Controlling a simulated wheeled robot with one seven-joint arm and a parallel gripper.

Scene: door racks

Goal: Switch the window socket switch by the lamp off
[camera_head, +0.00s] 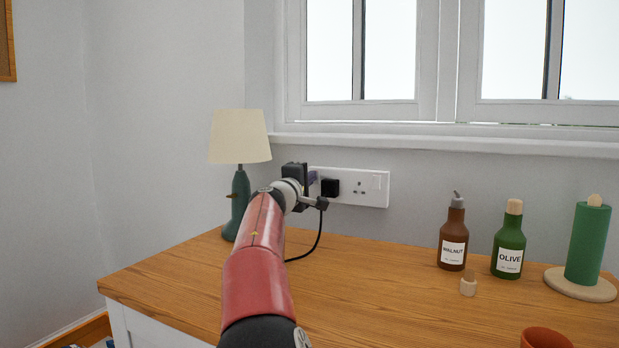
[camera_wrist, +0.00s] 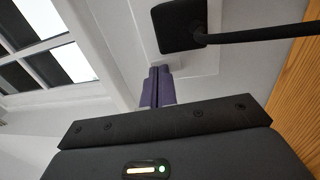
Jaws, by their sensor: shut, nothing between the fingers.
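The white double socket (camera_head: 350,199) is on the wall under the window. A black plug (camera_head: 330,187) with a dark cable sits in its left half; the plug also shows in the wrist view (camera_wrist: 179,24). A rocker switch (camera_head: 376,182) shows at its right end. My gripper (camera_head: 313,177) is at the socket's left end, left of the plug, and hides that part, including any switch there. In the wrist view its purple fingers (camera_wrist: 158,76) are together and empty, tips close to the white plate (camera_wrist: 141,51). I cannot tell whether they touch it.
A lamp with a cream shade (camera_head: 240,137) and green base stands left of my gripper. A brown bottle (camera_head: 453,236), a green bottle (camera_head: 509,243) and a green roll on a stand (camera_head: 588,244) are at the right. The wooden worktop (camera_head: 370,295) is clear in the middle.

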